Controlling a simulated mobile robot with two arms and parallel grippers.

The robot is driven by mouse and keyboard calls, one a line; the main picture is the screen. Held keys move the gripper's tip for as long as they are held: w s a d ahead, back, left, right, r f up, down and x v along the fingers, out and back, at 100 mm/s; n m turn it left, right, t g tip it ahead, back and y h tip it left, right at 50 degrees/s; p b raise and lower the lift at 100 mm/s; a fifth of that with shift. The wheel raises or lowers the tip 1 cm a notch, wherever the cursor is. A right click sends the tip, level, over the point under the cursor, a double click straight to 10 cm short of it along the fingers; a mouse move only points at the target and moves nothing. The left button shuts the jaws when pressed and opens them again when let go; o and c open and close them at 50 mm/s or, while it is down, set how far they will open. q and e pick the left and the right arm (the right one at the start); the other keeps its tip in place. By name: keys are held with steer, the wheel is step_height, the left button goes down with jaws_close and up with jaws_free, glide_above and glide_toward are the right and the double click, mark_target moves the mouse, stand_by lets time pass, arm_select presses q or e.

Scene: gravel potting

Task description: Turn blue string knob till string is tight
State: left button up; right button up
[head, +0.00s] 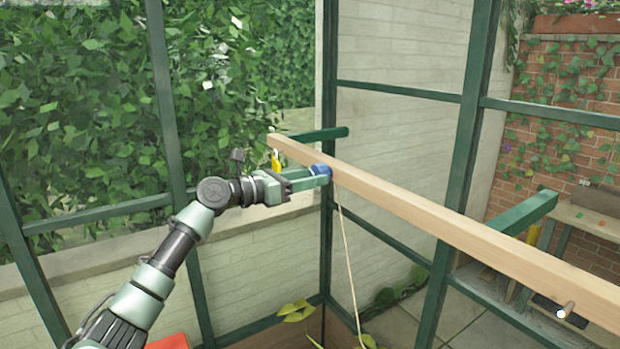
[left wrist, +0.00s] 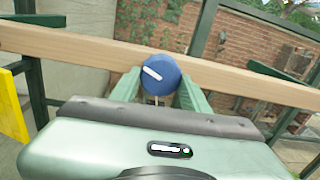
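The blue string knob (head: 320,170) sits on the side of the long wooden beam (head: 440,217). In the left wrist view the knob (left wrist: 160,75) is round, with a white mark slanting down to the right. My left gripper (head: 312,180) reaches it from the left, with its two green fingers on either side of the knob, seemingly closed on it. The fingers also flank it in the left wrist view (left wrist: 158,92). A pale string (head: 347,250) hangs from beside the knob, slightly bowed, its lower end out of view. My right gripper is not in view.
Green brackets (head: 525,212) support the beam, and yellow pieces (head: 276,160) sit by it. A short wooden peg (head: 568,308) sticks out near its right end. Green frame posts (head: 460,150) stand behind, with a leafy hedge (head: 90,100) at left. Leaves lie below.

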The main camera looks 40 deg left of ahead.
arm_select(q)
steer(key=shift+m, duration=0.3)
steer(key=shift+r+m+y+b, duration=0.3)
steer(key=shift+m+b, duration=2.3)
steer(key=shift+m, duration=4.75)
steer(key=shift+f+m+y+b, duration=0.1)
steer(key=shift+m+y+b, duration=0.4)
steer(key=shift+m+b, duration=4.5)
steer(key=m+p, duration=0.4)
steer(key=m, duration=0.1)
steer(key=shift+p, duration=0.35)
